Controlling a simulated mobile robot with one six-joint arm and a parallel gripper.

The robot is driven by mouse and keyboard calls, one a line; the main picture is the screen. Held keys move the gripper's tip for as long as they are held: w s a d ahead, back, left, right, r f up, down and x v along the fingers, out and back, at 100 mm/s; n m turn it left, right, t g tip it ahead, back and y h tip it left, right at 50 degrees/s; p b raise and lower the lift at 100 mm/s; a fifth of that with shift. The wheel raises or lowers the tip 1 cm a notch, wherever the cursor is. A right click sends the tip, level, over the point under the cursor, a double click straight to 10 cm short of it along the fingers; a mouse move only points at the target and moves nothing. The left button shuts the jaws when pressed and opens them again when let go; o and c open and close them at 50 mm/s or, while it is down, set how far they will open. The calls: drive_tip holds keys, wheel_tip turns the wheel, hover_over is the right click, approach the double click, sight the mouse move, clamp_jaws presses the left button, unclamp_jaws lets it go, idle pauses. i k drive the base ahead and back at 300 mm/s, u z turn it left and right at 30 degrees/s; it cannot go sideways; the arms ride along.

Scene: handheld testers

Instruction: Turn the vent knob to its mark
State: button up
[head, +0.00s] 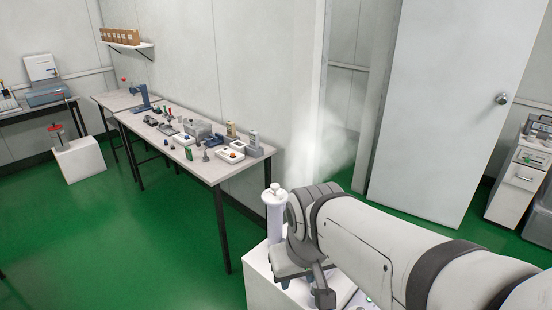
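No part is clearly readable as the vent knob, and no mark can be made out. A white upright cylinder (273,218) with a small white cap stands on a white stand (258,284) just left of my wrist. A red handwheel-like part (55,128) sits on a stem above a white block at the far left. My gripper (304,285) points down over the white stand, to the right of the cylinder's lower part. My arm and wrist hide most of the stand's top. The fingertips are partly hidden, so their opening and any contact are unclear.
A long bench (212,172) along the wall carries several small devices. Pale mist (318,150) hangs behind the cylinder, near a white door (447,110). A grey cabinet (515,185) stands at the right. The green floor (130,255) is clear in front of the bench.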

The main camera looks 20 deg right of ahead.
sight(274, 187)
drive_tip(key=z, duration=0.3)
drive_tip(key=i, duration=0.6)
drive_tip(key=z, duration=0.2)
drive_tip(key=k, duration=0.65)
drive_tip(key=z, duration=0.25)
drive_tip(key=i, duration=0.65)
